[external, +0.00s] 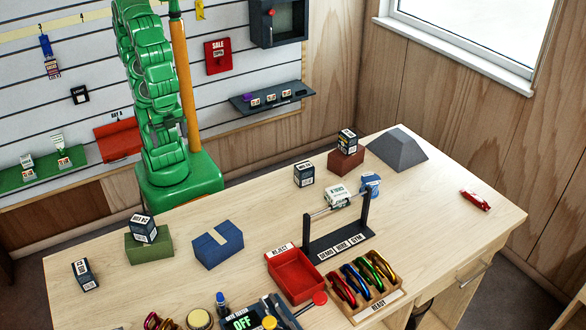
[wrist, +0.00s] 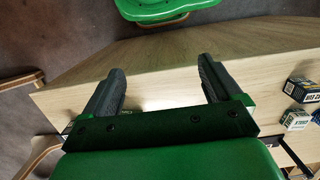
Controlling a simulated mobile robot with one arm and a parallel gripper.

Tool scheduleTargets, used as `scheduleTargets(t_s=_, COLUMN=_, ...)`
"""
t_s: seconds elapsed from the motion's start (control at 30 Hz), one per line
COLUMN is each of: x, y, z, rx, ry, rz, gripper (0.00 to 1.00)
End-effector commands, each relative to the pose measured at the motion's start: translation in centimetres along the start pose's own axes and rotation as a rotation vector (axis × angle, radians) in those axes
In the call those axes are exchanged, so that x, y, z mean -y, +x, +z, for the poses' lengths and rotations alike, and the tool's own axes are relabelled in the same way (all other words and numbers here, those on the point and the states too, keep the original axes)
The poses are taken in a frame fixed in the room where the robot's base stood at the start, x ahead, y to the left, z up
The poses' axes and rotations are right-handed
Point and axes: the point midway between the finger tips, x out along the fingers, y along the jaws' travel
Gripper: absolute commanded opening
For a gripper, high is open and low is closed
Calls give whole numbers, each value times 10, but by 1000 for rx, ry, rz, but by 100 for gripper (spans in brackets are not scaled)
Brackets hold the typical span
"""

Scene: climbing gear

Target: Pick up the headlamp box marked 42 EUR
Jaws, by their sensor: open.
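Several small dark boxes with white printed labels could be the headlamp box; I cannot read which is marked 42 EUR. One (external: 142,228) sits on a green block and one (external: 84,274) stands at the table's left. Another (external: 304,174) stands towards the back, and one (external: 347,141) is on a brown block. My gripper (wrist: 160,66) is open and empty in the wrist view, above the table edge. A dark-and-white box (wrist: 301,90) shows at that view's right edge, off to the side of the fingers. My fingers are not clear in the external view.
On the table (external: 470,235) are a blue block (external: 218,245), a dark rail stand (external: 340,241), a red tray (external: 294,276), a carabiner rack (external: 366,290) and a grey wedge (external: 397,149). A slatted wall with shelves is behind. The right side of the table is mostly clear.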

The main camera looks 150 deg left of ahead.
Motion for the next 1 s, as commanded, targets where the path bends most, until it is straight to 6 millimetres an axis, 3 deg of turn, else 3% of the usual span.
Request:
scheduleTargets(t_s=0.37, x=40, y=-3, z=-36, rx=-105, ry=-103, rz=-76, gripper=92)
scheduleTargets(t_s=0.57, x=76, y=-9, z=-62, rx=-193, ry=-178, rz=-143, gripper=92)
scheduleTargets(t_s=0.77, x=136, y=-25, z=-97, rx=-331, ry=-281, rz=-256, gripper=92)
scheduleTargets(t_s=1.0, x=225, y=-56, z=-134, rx=-524, ry=-376, rz=-422, gripper=92)
